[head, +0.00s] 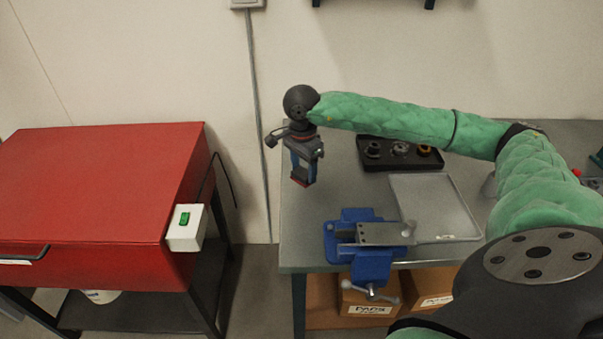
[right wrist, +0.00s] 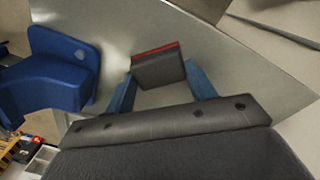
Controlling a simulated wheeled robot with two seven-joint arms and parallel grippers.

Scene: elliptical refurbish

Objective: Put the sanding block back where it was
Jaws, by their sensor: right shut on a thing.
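The sanding block (head: 304,182) is a small dark grey block with a red face. In the head view it hangs below my right gripper (head: 303,174), over the left part of the workbench (head: 315,218). The right wrist view shows the sanding block (right wrist: 158,68) between the two blue fingers of my right gripper (right wrist: 160,85), which is shut on it. Its red edge faces away from the palm. I cannot tell its exact height above the bench. My left gripper is not in view.
A blue vise (head: 372,262) with a metal plate (head: 386,233) stands at the bench's front edge. A shallow metal tray (head: 464,235) lies to its right. A black tray (head: 373,166) with several small parts is behind. A red cabinet (head: 95,185) stands left, across a gap.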

